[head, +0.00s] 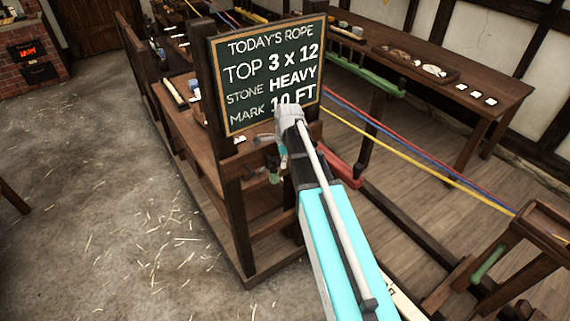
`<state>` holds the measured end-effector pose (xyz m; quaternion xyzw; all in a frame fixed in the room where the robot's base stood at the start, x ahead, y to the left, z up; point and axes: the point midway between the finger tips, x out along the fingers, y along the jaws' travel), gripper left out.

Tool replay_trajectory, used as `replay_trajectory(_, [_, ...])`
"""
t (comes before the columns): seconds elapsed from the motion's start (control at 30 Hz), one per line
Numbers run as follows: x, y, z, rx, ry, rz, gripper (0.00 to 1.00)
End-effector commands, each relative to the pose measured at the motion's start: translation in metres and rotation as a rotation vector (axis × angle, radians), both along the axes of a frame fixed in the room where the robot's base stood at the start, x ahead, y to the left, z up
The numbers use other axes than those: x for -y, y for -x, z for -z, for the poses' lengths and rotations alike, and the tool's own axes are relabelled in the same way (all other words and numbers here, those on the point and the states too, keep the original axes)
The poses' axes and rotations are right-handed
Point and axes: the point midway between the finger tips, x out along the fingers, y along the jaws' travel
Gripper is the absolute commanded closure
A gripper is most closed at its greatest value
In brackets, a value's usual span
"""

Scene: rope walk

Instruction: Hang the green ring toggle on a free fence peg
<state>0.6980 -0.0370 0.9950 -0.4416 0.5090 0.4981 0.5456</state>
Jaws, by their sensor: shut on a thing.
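My gripper (271,166) is small in the view, at the end of my turquoise arm, in front of the dark wooden fence (238,215). It is shut on the green ring toggle (275,178), of which only a small green bit shows below the fingers. The toggle hangs near the fence post and rails, below the chalkboard. I cannot tell whether it touches the fence. The fence pegs are too small or hidden behind my arm to make out.
A chalkboard (268,72) is fixed high on the fence. Behind it stands a bench (180,105) with tools. Red, blue and yellow ropes (420,158) run across the right side. A long table (490,110) lines the wall. The straw-strewn floor (120,190) at left is clear.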

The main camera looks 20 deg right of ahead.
Motion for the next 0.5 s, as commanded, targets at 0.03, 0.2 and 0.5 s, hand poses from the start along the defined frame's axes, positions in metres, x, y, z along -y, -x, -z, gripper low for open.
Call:
replay_trajectory(0.03, [-0.001, -0.003, 0.000, 0.000, 0.000, 0.000, 1.00])
replay_trajectory(0.2, [-0.003, -0.009, 0.005, 0.000, 0.000, 0.000, 1.00])
replay_trajectory(0.5, [-0.005, -0.015, 0.009, 0.000, 0.000, 0.000, 1.00])
